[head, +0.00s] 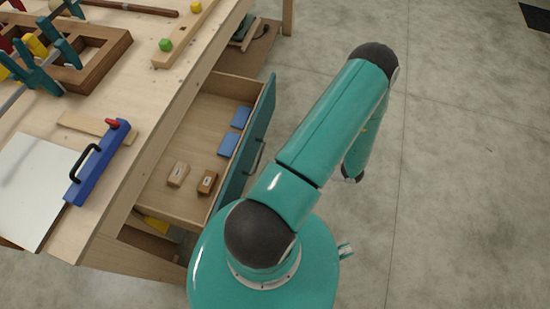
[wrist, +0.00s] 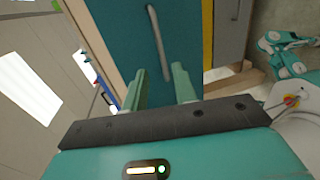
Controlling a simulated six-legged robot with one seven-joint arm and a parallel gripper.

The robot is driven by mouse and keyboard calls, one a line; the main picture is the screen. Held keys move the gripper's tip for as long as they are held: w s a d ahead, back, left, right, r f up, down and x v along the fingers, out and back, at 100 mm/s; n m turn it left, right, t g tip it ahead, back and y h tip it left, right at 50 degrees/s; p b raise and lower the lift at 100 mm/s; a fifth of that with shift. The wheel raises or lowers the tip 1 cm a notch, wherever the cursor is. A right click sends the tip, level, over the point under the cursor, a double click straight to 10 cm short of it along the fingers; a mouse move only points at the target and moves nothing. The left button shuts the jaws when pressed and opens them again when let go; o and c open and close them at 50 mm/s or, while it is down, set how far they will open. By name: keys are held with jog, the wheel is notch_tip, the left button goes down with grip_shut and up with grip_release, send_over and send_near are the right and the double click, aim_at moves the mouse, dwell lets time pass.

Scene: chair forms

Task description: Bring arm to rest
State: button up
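My teal arm (head: 330,120) rises from my body and bends at a dark elbow, with its further part pointing down beside the open drawer. In the head view my gripper is hidden behind the arm. In the wrist view my gripper (wrist: 160,85) shows two teal fingers standing apart with nothing between them. Past the fingertips is a teal drawer front (wrist: 120,35) with a pale bar handle (wrist: 157,40). The fingers do not appear to hold the handle.
The workbench (head: 100,225) bears a blue tool with a black handle (head: 95,165), a white sheet (head: 30,190) and clamps. Grey floor (head: 460,190) on the right is clear.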

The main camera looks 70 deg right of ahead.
jog(key=shift+v, duration=1.2)
